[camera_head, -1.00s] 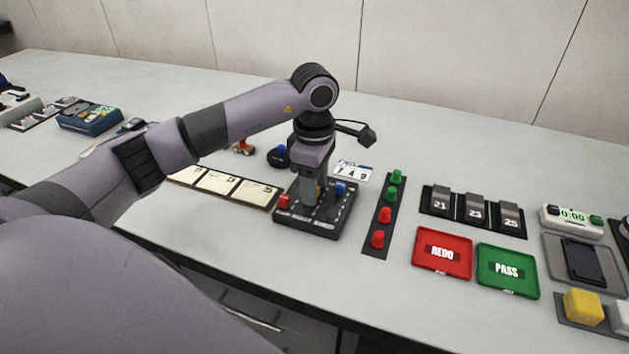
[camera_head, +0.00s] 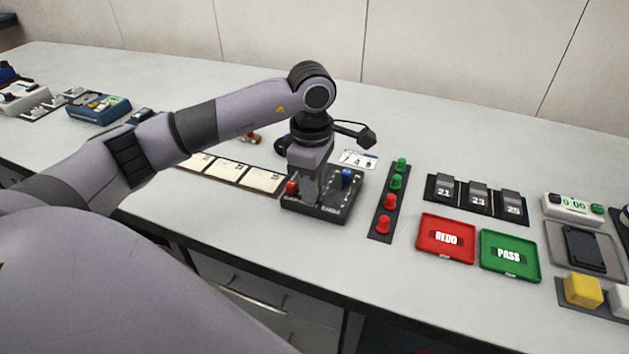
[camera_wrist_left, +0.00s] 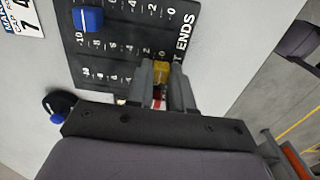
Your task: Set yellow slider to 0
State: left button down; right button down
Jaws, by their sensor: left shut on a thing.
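The black slider panel (camera_head: 318,211) lies on the bench. Its red knob (camera_head: 291,187) is at the left and its blue knob (camera_head: 346,176) is at the right. My left gripper (camera_head: 317,196) reaches down over the panel between these knobs and mostly hides the yellow slider in the head view. In the left wrist view, my left gripper (camera_wrist_left: 164,76) is shut on the yellow slider (camera_wrist_left: 162,69), close to the 0 mark at the end of its scale. The blue knob (camera_wrist_left: 90,18) stands farther along its own track, near 10. My right gripper is not in view.
Right of the panel is a strip of green and red knobs (camera_head: 389,202). Beyond it are the REDO pad (camera_head: 445,238) and PASS pad (camera_head: 509,255). Cream cards (camera_head: 228,170) lie left of the panel. A small blue-topped knob (camera_wrist_left: 58,117) is beside the panel.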

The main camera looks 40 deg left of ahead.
pick_arm(q)
jog(key=shift+s+d, duration=0.1)
jog(key=shift+s, duration=0.05)
jog(key=c, duration=1)
grip_release()
jog(key=shift+r, duration=3.6)
jog(key=shift+s, duration=0.1)
